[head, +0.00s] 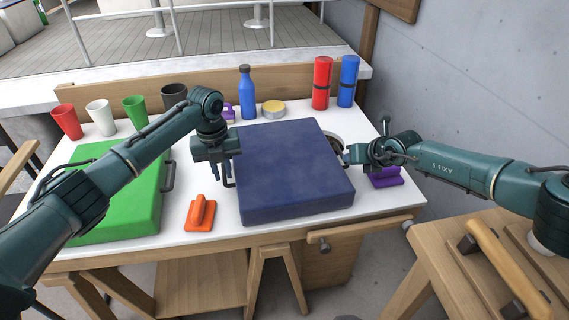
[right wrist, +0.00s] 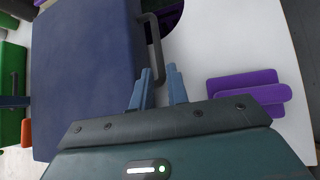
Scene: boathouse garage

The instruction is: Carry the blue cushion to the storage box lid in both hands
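The blue cushion (head: 288,172) lies flat in the middle of the white table, a thick square block with a dark handle on its side. It also fills the left of the right wrist view (right wrist: 82,75). My left gripper (head: 224,178) points down at the cushion's left edge, fingers apart, by the dark handle there. My right gripper (right wrist: 159,88) is open at the cushion's right side. The near end of the right handle (right wrist: 155,45) shows between its fingertips; contact cannot be told. I cannot surely pick out the storage box lid; a wooden box top (head: 520,262) with a bar handle stands at lower right.
A green block (head: 118,205) with a handle lies left; an orange float-like tool (head: 200,213) sits before my left gripper. A purple tool (head: 387,178) is right of the cushion. Cups, a blue bottle (head: 247,95), a tin and two rolls (head: 322,83) line the back.

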